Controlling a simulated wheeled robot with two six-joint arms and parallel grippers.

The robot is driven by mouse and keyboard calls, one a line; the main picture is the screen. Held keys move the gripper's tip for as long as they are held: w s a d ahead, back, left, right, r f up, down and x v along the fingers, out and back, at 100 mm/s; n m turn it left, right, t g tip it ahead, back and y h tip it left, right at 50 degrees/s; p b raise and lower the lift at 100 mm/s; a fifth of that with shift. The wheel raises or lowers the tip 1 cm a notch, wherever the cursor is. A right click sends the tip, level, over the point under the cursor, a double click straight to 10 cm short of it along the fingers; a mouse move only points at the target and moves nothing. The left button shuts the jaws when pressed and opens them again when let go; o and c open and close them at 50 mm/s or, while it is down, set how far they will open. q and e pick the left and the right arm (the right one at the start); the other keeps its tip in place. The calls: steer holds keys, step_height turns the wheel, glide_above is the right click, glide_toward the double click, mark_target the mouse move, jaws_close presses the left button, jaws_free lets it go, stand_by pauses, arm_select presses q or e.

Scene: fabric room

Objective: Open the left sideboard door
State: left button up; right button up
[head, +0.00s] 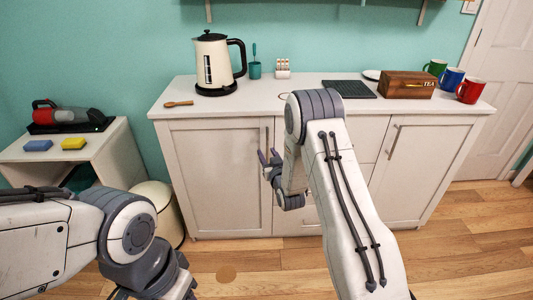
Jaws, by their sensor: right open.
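The white sideboard (400,109) stands against the teal wall. Its left door (218,190) looks shut, flush with the front. The door's vertical bar handle (267,138) is near its right edge; its lower part is hidden by my right gripper. My right gripper (268,157) is open in front of the door's right edge, close to the handle. I cannot tell whether it touches the handle, and nothing shows between its fingers. My left arm comes in at the lower left; its gripper is out of the picture.
On the sideboard top are a kettle (214,66), a wooden spoon (179,104), a tea box (408,85) and several mugs. A small shelf (112,140) and a cream bin (160,205) stand to the left. The wooden floor (300,255) in front is clear.

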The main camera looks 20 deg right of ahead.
mark_target(267, 141)
steer(key=shift+t+h, duration=0.4)
steer(key=shift+t, duration=0.1)
steer(key=w+d, duration=0.1)
steer(key=w, duration=0.2)
steer(key=w+d+f, duration=0.1)
steer(key=w, duration=0.2)
steer(key=w+d+b, duration=0.1)
steer(key=w, duration=0.3)
steer(key=shift+d+f, duration=0.1)
steer(key=shift+f, duration=0.15)
jaws_close()
stand_by(0.8)
